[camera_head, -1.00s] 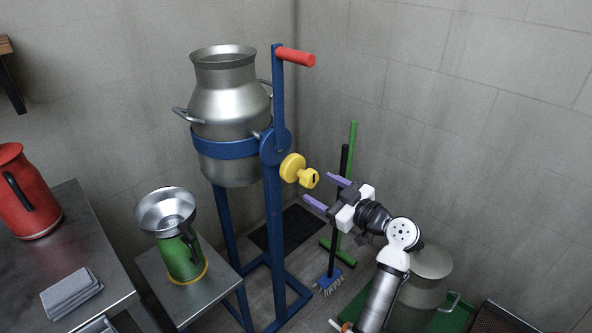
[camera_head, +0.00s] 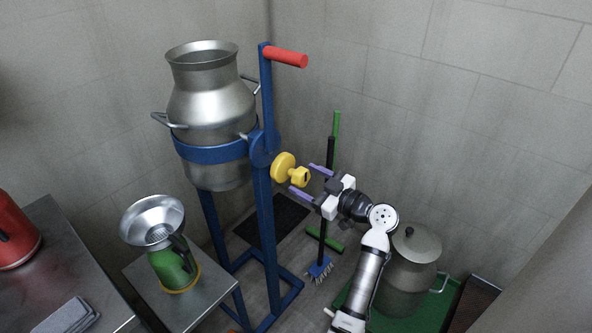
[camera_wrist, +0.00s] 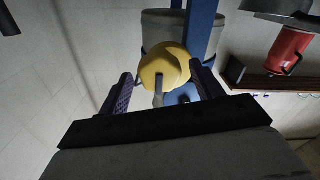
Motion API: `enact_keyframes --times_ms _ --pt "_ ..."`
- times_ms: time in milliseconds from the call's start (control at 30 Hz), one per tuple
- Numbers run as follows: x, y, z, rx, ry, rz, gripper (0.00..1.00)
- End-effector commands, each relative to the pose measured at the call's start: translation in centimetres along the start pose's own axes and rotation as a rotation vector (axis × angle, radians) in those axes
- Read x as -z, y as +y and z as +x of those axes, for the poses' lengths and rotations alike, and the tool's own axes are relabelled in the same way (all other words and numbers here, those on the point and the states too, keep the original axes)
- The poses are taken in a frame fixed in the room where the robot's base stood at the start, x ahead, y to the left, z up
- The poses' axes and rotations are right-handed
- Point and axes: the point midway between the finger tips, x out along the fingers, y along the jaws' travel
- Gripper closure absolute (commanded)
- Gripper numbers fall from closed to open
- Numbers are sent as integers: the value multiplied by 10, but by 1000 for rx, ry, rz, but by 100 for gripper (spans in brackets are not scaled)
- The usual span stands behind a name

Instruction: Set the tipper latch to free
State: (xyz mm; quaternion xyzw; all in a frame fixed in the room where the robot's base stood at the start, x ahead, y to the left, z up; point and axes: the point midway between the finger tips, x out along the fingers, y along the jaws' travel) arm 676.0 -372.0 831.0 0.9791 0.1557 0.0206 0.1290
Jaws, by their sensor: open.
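The yellow latch knob (camera_head: 284,168), a round disc with a small handle (camera_head: 300,177), sits on the blue tipper frame (camera_head: 263,200) below its red lever (camera_head: 286,57). A metal milk can (camera_head: 210,110) stands upright in the frame's blue ring. My gripper (camera_head: 304,179) is open with its purple fingers pointing at the knob; the tips are close to the handle. In the wrist view my gripper (camera_wrist: 163,95) has its fingers apart, with the yellow knob (camera_wrist: 165,66) between and beyond them. I cannot tell whether a finger touches the handle.
A green jug (camera_head: 170,262) with a steel strainer funnel (camera_head: 152,220) stands on a small metal table at the left. A red jug (camera_head: 14,232) sits on the bench. A lidded steel pot (camera_head: 408,270) is right of my arm. A broom (camera_head: 322,262) stands behind my gripper.

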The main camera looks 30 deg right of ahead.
Motion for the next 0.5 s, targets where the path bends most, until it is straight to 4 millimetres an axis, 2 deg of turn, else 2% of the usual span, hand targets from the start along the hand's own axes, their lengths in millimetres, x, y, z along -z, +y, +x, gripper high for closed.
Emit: enact_keyframes --times_ms 100,200,500 --pt "2 1 20 0 0 1 34" --pt "1 0 31 0 0 1 34" --pt "0 0 41 -2 0 -1 34"
